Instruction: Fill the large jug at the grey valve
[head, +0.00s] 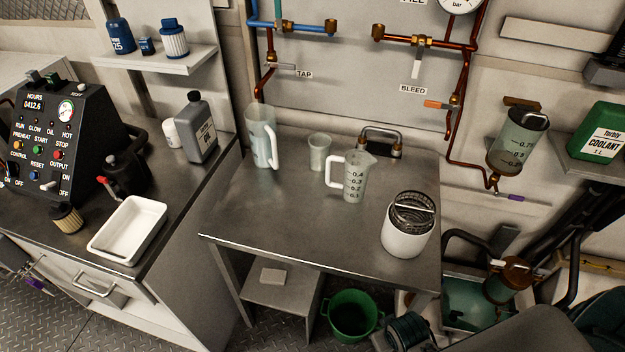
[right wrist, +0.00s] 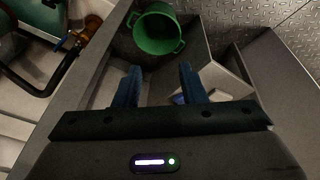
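The large jug (head: 262,137), tall and translucent with a handle on its right, stands upright at the back left of the steel table. Its mouth appears just below the copper pipe end by the TAP label; I cannot tell its contents. A grey-levered valve (head: 283,67) is on that pipe, its lever pointing right. Another pale lever (head: 416,69) hangs above the BLEED label. A smaller marked jug (head: 354,178) stands mid-table. My right gripper (right wrist: 158,78) is open and empty in the right wrist view, away from the large jug. My left gripper is not in view.
On the steel table (head: 300,228) are a small cup (head: 319,152), a metal-handled item (head: 381,142) and a white canister (head: 405,232) with a mesh basket. The front left of the table is clear. A green bucket (head: 352,315) stands below; it also shows in the right wrist view (right wrist: 156,32).

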